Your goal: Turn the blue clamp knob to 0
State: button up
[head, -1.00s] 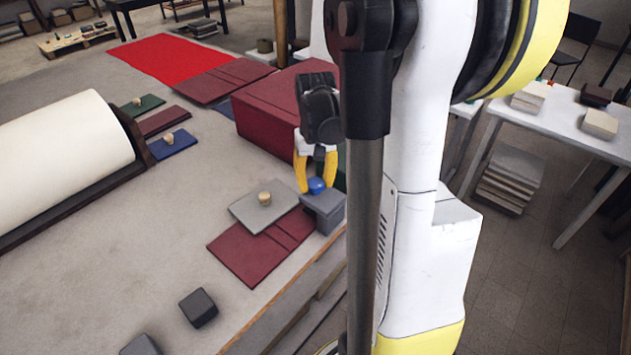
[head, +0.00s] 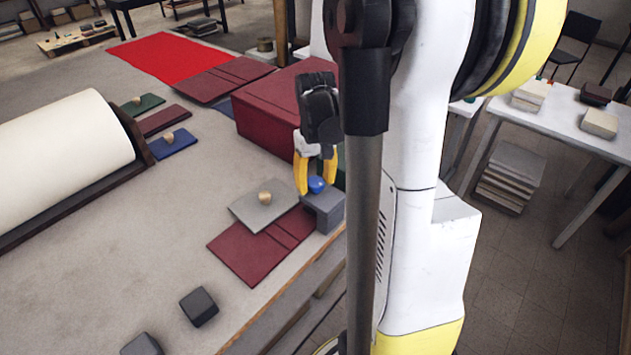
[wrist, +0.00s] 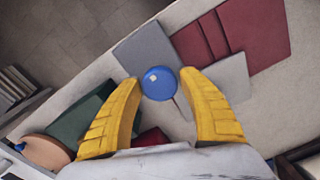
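The blue clamp knob (head: 317,184) sits on a grey clamp block (head: 325,209) at the table's near edge. In the wrist view the round knob (wrist: 160,83) has a small pale mark on its upper left. My gripper (head: 316,186) points down over the clamp, with one yellow finger on each side of the knob. In the wrist view the fingertips (wrist: 159,79) stand close beside the knob, with narrow gaps seeming to show. No scale or 0 mark is readable.
A grey board with a wooden knob (head: 265,197) and a maroon cover (head: 250,250) lie left of the clamp. A large maroon block (head: 265,110) stands behind. Dark blocks (head: 199,307) lie at the front. A cream roll (head: 60,150) lies at left.

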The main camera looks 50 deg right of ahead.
aim_at(315, 181)
jog(key=shift+o, duration=0.8)
notch_tip(315, 181, up, 12)
dwell(0.3)
